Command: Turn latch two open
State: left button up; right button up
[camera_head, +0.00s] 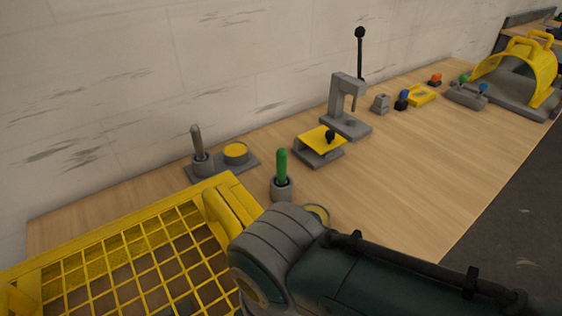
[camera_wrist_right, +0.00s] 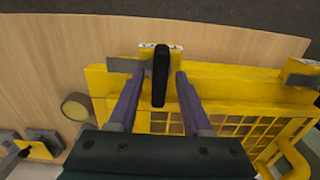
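A latch with a black upright handle (camera_wrist_right: 160,75) and a grey bar (camera_wrist_right: 124,65) sits at the edge of a yellow mesh guard (camera_wrist_right: 240,80) in the right wrist view. My right gripper (camera_wrist_right: 154,85) is open, with its two purple fingers on either side of the black handle and gaps showing on both sides. A second latch (camera_wrist_right: 302,74) shows partly at the right edge. I cannot read which is latch two. In the head view the yellow guard (camera_head: 150,262) is at lower left, and my right arm hides the latch and the gripper. My left gripper is not in view.
A green peg (camera_head: 282,167) in a grey holder stands beside my arm. A grey peg (camera_head: 197,140), a yellow-topped box (camera_head: 319,144) and a lever press (camera_head: 347,105) stand near the wall. The front right of the wooden table (camera_head: 440,165) is clear.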

notch_tip(320, 180, up, 9)
jog(key=p, duration=0.3)
jog(key=shift+r, duration=0.45)
